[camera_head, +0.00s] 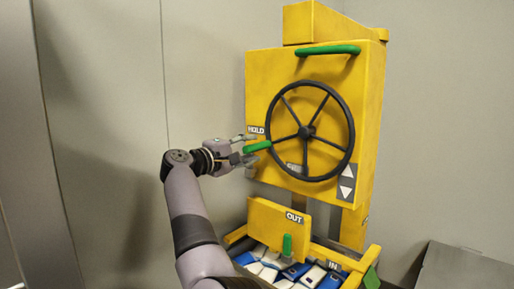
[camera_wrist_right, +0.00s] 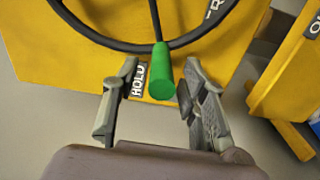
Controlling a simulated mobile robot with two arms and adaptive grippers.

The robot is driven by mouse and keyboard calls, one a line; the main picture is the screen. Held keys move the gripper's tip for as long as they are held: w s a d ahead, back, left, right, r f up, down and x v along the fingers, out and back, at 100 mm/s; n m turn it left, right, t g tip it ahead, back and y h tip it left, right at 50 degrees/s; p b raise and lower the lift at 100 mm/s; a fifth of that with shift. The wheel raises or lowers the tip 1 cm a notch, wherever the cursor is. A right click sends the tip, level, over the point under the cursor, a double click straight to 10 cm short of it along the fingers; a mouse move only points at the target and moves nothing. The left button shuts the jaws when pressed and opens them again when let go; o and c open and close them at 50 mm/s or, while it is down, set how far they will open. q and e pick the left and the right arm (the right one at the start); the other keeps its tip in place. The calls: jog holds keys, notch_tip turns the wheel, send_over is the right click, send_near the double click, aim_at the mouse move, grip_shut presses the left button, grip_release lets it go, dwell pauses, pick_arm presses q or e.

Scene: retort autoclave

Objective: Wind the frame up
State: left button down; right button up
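The yellow frame (camera_head: 262,95) is an upright boxy panel with a dark spoked handwheel (camera_head: 348,125) on its front. The wheel has a green grip (camera_head: 257,147) on its left rim, beside the HOLD label (camera_head: 256,130). My right gripper (camera_head: 248,150) is at the wheel's left side with its fingers open around the green grip. In the right wrist view, the green grip (camera_wrist_right: 161,80) sits between the two spread fingers (camera_wrist_right: 160,95), with gaps on both sides. My left gripper is not in view.
A green bar handle (camera_head: 328,50) crosses the frame's top. Up and down arrows (camera_head: 347,182) mark its lower right. Below are a yellow OUT plate (camera_head: 275,222), a green lever (camera_head: 287,245) and a bin of blue and white packs (camera_head: 268,272). A grey box (camera_head: 465,272) stands at right.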

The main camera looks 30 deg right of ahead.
jog(key=shift+v, duration=1.45)
jog(key=shift+c, duration=0.6)
